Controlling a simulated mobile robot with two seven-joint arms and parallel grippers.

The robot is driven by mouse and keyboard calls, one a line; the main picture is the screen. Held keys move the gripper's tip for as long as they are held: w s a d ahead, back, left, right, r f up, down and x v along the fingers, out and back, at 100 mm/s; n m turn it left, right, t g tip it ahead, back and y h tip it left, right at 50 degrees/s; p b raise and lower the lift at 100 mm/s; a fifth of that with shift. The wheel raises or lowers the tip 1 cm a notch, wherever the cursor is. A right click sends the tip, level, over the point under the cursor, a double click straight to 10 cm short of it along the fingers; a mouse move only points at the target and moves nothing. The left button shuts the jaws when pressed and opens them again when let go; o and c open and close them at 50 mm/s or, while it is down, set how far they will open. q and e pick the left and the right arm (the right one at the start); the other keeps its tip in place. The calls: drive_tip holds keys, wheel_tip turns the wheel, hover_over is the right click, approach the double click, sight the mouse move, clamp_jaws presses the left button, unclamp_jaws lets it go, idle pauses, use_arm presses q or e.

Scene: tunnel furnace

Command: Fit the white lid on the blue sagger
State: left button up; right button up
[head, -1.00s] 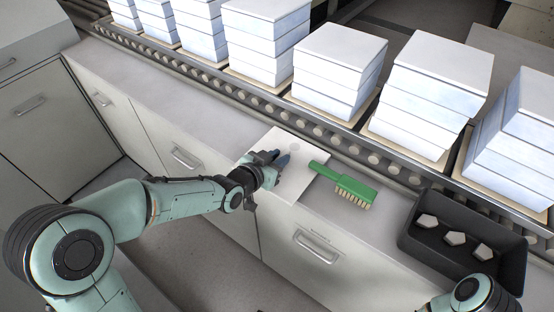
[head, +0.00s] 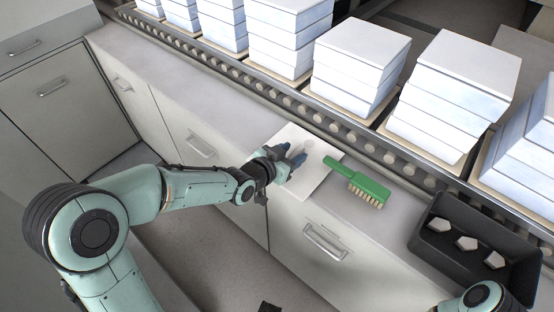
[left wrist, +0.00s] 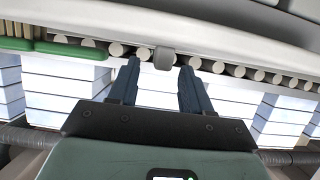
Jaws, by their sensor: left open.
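My left gripper (head: 293,157) is open and empty, low over the lid's left part. In the left wrist view, which looks upside down, the knob (left wrist: 164,58) appears between the fingertips (left wrist: 160,65), with gaps on both sides; I cannot tell its depth. Stacks of pale blue-white saggers (head: 358,72) stand on the conveyor. I cannot tell which one is the blue sagger.
A green brush (head: 357,182) lies close to the lid's right side. A dark bin (head: 430,240) with several pale pieces stands at the right. The roller conveyor (head: 350,143) runs behind the counter. The counter (head: 190,105) left of the lid is clear.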

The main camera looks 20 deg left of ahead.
use_arm(q)
drive_tip(key=p+v, duration=0.2)
drive_tip(key=v, duration=0.8)
drive_tip(key=w+d+r+g+y+p, duration=0.2)
drive_tip(key=w+r+g+y+p, duration=0.1)
drive_tip(key=w+r+g+p, duration=0.55)
drive_tip(key=shift+g, duration=0.65)
drive_tip(key=f, duration=0.6)
drive_tip(key=shift+w+d+f, duration=0.1)
drive_tip(key=shift+d+f, duration=0.2)
drive_tip(key=shift+f, duration=0.1)
drive_tip(key=x, duration=0.6)
drive_tip(key=shift+w+r, duration=0.15)
drive_tip(key=shift+w, duration=0.25)
drive_tip(key=shift+s, duration=0.1)
use_arm(e)
drive_tip(key=w+r, duration=0.5)
drive_tip(key=r, duration=0.7)
drive_tip(key=shift+w+t, duration=0.3)
drive_tip(key=shift+t, duration=0.1)
use_arm(q)
drive_tip(key=shift+c, duration=0.7)
drive_tip(key=shift+d+r, duration=0.1)
clamp_jaws()
